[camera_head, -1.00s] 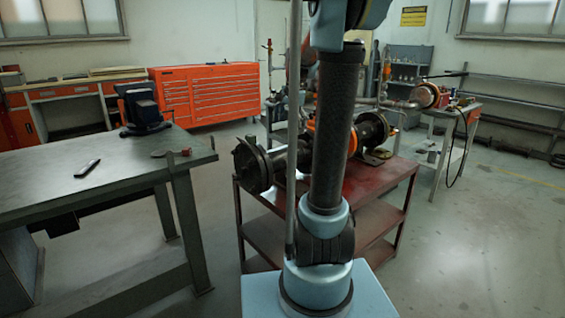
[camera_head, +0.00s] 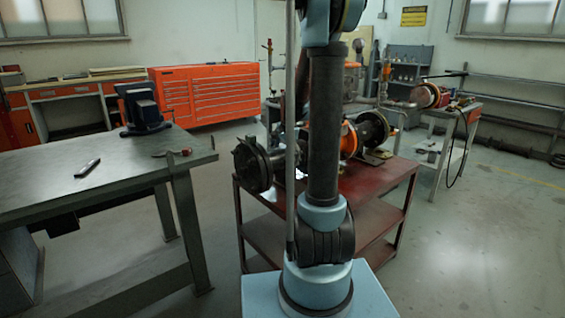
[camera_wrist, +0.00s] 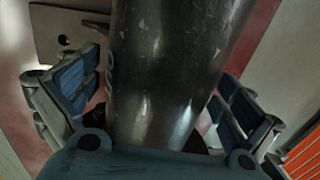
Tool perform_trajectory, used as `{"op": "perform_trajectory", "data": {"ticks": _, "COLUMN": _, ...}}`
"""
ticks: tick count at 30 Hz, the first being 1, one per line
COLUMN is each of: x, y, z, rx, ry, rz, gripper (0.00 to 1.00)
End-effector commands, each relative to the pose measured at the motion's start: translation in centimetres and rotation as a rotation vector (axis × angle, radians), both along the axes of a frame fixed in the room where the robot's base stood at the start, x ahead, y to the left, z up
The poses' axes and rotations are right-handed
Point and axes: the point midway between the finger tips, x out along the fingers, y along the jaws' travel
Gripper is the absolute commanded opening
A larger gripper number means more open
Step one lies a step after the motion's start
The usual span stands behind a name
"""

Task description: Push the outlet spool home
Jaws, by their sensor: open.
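The valve assembly lies on the red cart (camera_head: 375,185), with an orange body (camera_head: 349,140) in the middle. A dark flange (camera_head: 252,164) is at its left end and a dark flanged piece (camera_head: 373,130) at its right. I cannot tell from the head view which end is the outlet spool. In the wrist view a dark, glossy pipe (camera_wrist: 170,60) runs between the two blue-padded fingers of my gripper (camera_wrist: 158,93). The jaws are open around the pipe; contact is unclear. My arm hides the gripper and part of the assembly in the head view.
A grey workbench (camera_head: 60,190) stands left, with a vise (camera_head: 143,108) on it. An orange tool chest (camera_head: 205,95) is behind. Another table (camera_head: 455,120) with equipment stands right. The floor right of the cart is clear. A plate with a hole (camera_wrist: 62,38) shows in the wrist view.

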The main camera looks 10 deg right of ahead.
Motion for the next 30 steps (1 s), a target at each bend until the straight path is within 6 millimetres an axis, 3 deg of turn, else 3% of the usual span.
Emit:
{"op": "perform_trajectory", "data": {"ticks": 6, "x": 0.19, "y": 0.13, "z": -1.25, "rx": 0.0, "ry": 0.0, "rz": 0.0, "gripper": 1.0}}
{"op": "perform_trajectory", "data": {"ticks": 15, "x": 0.2, "y": 0.13, "z": -1.38, "rx": 0.0, "ry": 0.0, "rz": 0.0, "gripper": 1.0}}
{"op": "perform_trajectory", "data": {"ticks": 24, "x": 0.21, "y": 0.13, "z": -1.37, "rx": 0.0, "ry": 0.0, "rz": 0.0, "gripper": 0.39}}
{"op": "perform_trajectory", "data": {"ticks": 30, "x": 0.49, "y": -0.35, "z": -1.37, "rx": -0.001, "ry": 0.0, "rz": -0.002, "gripper": 0.39}}
